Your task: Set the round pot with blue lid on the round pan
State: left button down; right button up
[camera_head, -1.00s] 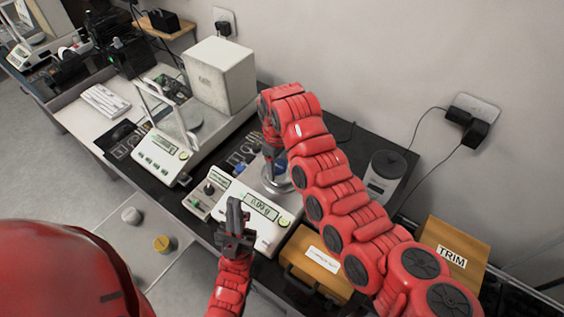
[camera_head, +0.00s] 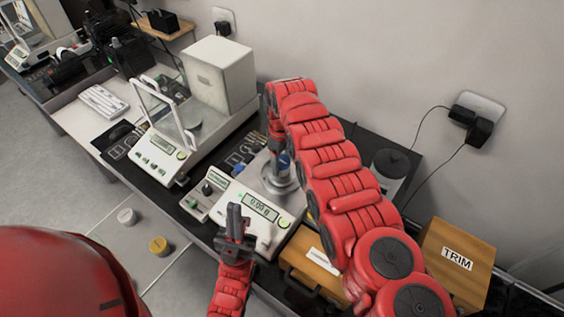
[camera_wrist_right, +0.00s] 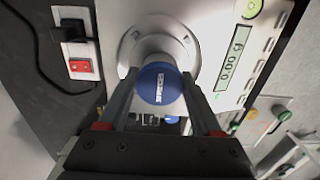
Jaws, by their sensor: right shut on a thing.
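The round pot with blue lid (camera_wrist_right: 160,84) is between the two fingers of my right gripper (camera_wrist_right: 158,98), which is shut on it. In the head view the pot (camera_head: 284,161) shows partly behind my right arm. The round pan (camera_wrist_right: 131,47) is a silver disc on the white balance; in the head view its rim (camera_head: 270,185) shows below the pot. The pot overlaps the pan in both views; I cannot tell whether it touches. The balance display (camera_wrist_right: 237,44) reads 0.00 g. My left gripper (camera_head: 236,212) is in front of the balance, apart from the pot; its finger gap is unclear.
A balance with a glass shield (camera_head: 163,152) and a pale box (camera_head: 220,75) stand left. Wooden boxes, one marked TRIM (camera_head: 457,258), stand right. A grey-topped device (camera_head: 390,164) is behind my right arm. A small control box (camera_head: 208,194) adjoins the balance.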

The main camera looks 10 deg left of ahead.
aim_at(282, 161)
jog(key=shift+f, duration=0.15)
jog(key=o, duration=1.4)
jog(key=shift+w+r, duration=0.1)
jog(key=shift+r, duration=0.25)
notch_tip(282, 161, up, 3)
jog(key=shift+f+p, duration=0.1)
jog(key=shift+p, duration=0.95)
notch_tip(282, 161, up, 9)
jog(key=b, duration=0.3)
jog(key=shift+f, duration=0.15)
